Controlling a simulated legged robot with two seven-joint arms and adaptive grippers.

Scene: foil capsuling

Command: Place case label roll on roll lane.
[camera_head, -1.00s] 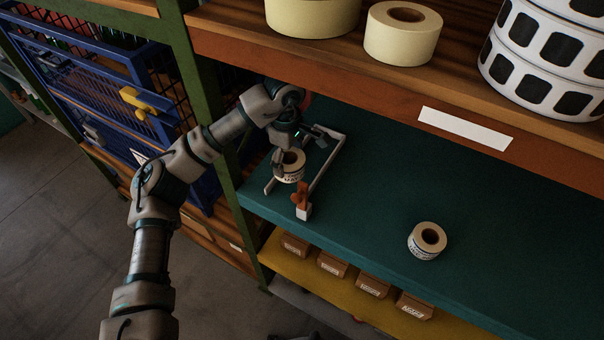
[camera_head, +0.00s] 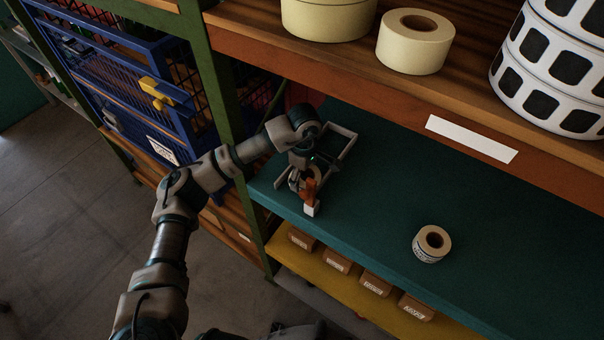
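A small white label roll (camera_head: 431,243) with dark print stands on the teal shelf surface, right of the roll lane. The roll lane (camera_head: 345,153) is a pale grey open frame on the teal shelf near its left end. My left gripper (camera_head: 304,178) points down over the near part of the lane. A second pale roll (camera_head: 293,181) shows only in part beneath and beside it. The gripper covers most of that roll, and its fingertips are hard to make out, so I cannot tell whether it grips it. My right gripper is not in view.
An orange piece (camera_head: 310,188) on a white block (camera_head: 311,209) stands at the lane's near end. The upper wooden shelf (camera_head: 350,77) holds large cream rolls and overhangs the back. A green post (camera_head: 228,95) stands left. The teal shelf right of the lane is mostly clear.

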